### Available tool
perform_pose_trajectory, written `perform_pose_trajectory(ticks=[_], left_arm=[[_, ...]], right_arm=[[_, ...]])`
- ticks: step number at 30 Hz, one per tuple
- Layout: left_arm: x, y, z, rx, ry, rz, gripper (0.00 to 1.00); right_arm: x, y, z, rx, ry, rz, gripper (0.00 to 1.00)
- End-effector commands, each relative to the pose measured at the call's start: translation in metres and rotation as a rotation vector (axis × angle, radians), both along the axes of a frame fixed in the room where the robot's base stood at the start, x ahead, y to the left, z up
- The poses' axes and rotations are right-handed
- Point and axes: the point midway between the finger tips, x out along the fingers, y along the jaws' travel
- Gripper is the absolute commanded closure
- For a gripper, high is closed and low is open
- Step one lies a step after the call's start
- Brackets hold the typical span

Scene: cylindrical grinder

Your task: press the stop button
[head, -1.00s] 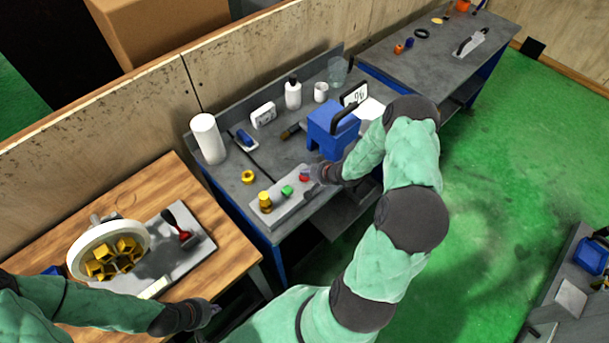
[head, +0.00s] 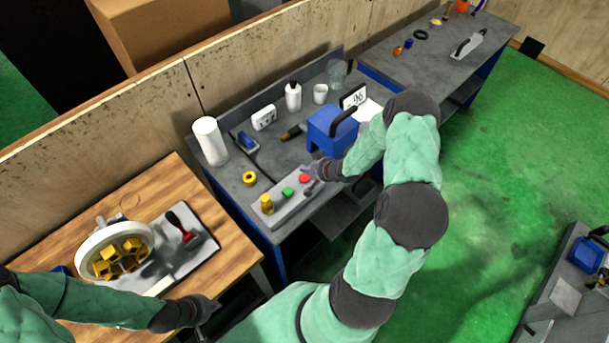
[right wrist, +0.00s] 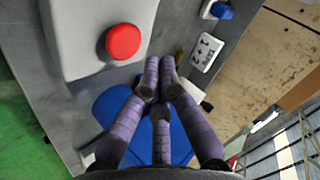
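A grey control box (head: 273,218) on the middle bench carries a yellow knob (head: 267,203), a green button (head: 288,192) and a red button (head: 304,178). The red button (right wrist: 123,41) is large in the right wrist view, above and left of my fingers, on the pale box (right wrist: 85,65). My right gripper (head: 312,170) is beside the red button at the box's right end. In the right wrist view its fingers (right wrist: 160,85) converge, look shut and empty, and appear apart from the button. My left gripper (head: 210,307) hangs by the wooden table's front edge; its finger opening is unclear.
A blue box (head: 330,135) with a black handle stands just behind my right gripper. A yellow ring (head: 249,178), white roll (head: 210,141), bottle (head: 293,96) and cup (head: 320,94) stand on the bench. A wheel-like part (head: 115,255) sits on the wooden table (head: 225,240).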

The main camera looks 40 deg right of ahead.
Motion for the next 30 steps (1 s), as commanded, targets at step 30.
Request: perform_pose_trajectory(ticks=[30], left_arm=[[0.0,0.0,0.03,0.0,0.0,0.0,1.0]], right_arm=[[0.0,0.0,0.033,0.0,0.0,0.0,1.0]])
